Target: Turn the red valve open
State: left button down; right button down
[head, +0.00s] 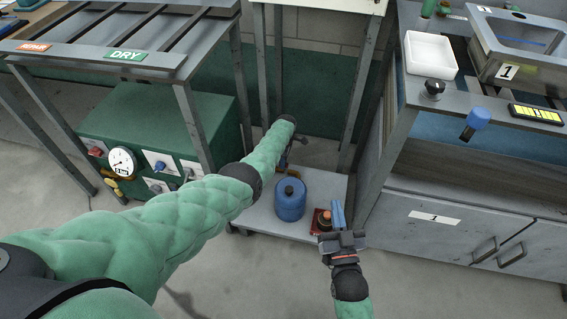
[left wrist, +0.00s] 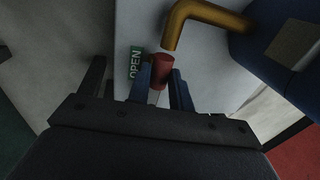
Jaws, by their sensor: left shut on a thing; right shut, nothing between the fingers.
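The red valve (left wrist: 161,73) shows in the left wrist view as a short red cylinder beside a green OPEN label (left wrist: 136,62) on a pale surface. My left gripper (left wrist: 160,85) is shut on it, with one blue finger on each side. In the head view my left forearm hides the valve and most of the left gripper (head: 284,160), low beside the shelf. My right gripper (head: 338,214) is shut and empty, lower right of the blue canister.
A brass pipe (left wrist: 197,14) bends close above the valve. A blue canister (head: 290,202) and a small red item (head: 320,222) stand on the low shelf (head: 262,216). A green gauge box (head: 150,122) is left; a grey cabinet (head: 432,225) is right.

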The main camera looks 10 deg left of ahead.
pick_arm(q)
jog(key=shift+w, duration=0.1)
pick_arm(e)
jog(key=shift+r, duration=0.2)
pick_arm(q)
jog(key=c, duration=1.3)
grip_release()
jog(key=shift+o, duration=0.2)
jog(key=shift+r, duration=0.2)
notch_tip(320, 180, up, 7)
jog(key=w+p, duration=0.1)
jog(key=p, duration=0.1)
jog(key=shift+w+p, duration=0.25)
jog(key=shift+p, duration=0.15)
pick_arm(e)
jog(key=s+f+g, duration=0.3)
jog(key=f, duration=0.6)
jog(key=s+f+g+h, duration=0.1)
jog(key=s+f+g, duration=0.3)
jog(key=f, duration=0.6)
jog(key=s+f+g+h, duration=0.1)
jog(key=s+f+g, duration=0.2)
jog(key=f, duration=0.7)
jog(key=shift+s+d+f+g, duration=0.3)
jog(key=shift+s+g, duration=0.1)
jog(key=shift+s, duration=0.15)
